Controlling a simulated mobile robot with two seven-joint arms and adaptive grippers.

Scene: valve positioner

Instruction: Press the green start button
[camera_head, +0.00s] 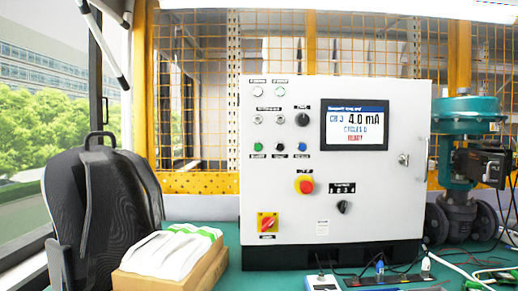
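The green start button (258,147) is a small round button on the front of a white control panel (370,200). It is the leftmost of a row of three, with a black button (280,147) and a blue button (302,146) to its right. A small label sits under each. The panel's screen (355,125) reads CH 3, 4.0 mA and CYCLES 0. Neither of my grippers is in view, and nothing covers the green button.
A black backpack (100,200) and a cardboard box (150,283) with white-and-green contents stand left of the panel. A red emergency button (305,185) and a red-yellow switch (267,222) sit lower on the panel. A teal valve (466,150) stands right. Cables and small devices lie in front.

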